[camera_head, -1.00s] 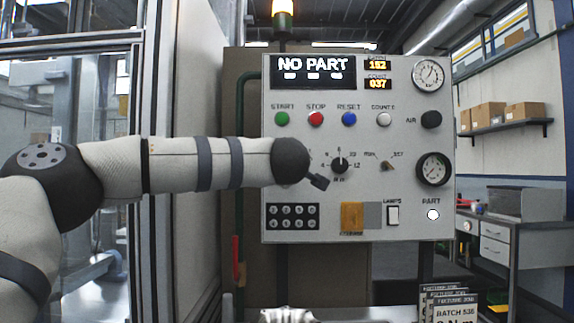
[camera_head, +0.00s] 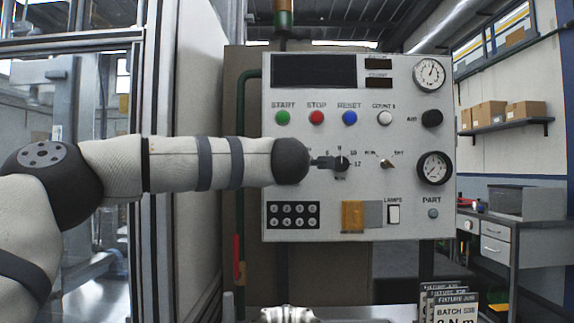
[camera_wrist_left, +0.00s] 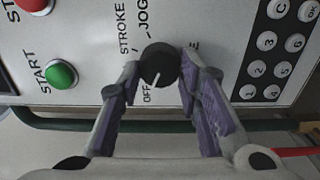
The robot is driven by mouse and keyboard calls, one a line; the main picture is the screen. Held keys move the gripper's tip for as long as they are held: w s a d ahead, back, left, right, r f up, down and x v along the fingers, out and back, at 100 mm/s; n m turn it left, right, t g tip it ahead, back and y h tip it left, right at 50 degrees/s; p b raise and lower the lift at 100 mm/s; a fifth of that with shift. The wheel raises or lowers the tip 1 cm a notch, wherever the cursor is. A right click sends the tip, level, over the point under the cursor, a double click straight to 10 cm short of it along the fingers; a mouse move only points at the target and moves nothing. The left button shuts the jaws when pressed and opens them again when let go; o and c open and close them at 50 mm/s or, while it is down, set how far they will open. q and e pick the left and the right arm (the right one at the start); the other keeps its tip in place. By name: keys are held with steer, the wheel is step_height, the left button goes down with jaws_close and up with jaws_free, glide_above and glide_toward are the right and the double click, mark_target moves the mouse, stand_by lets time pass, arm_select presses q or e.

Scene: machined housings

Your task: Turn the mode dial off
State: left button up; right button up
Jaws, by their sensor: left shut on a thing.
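The mode dial (camera_wrist_left: 158,64) is a round black knob in the left wrist view, with STROKE, JOG and OFF marked around it. Its white pointer line points at OFF. My left gripper (camera_wrist_left: 160,70) has a purple-padded finger on each side of the knob and is shut on it. In the head view my left arm reaches in from the left to the control panel (camera_head: 400,215), and its dark wrist end hides the mode dial. My right gripper is not in view.
The panel's display (camera_head: 313,71) and PART lamp (camera_head: 433,213) are dark. A numbered black dial (camera_head: 341,163) sits just right of my wrist. The START button (camera_head: 282,118) is above. Batch cards (camera_head: 455,305) stand below right.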

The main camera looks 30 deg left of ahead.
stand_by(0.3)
arm_select(q)
steer(key=o, duration=1.1)
steer(key=v, duration=1.2)
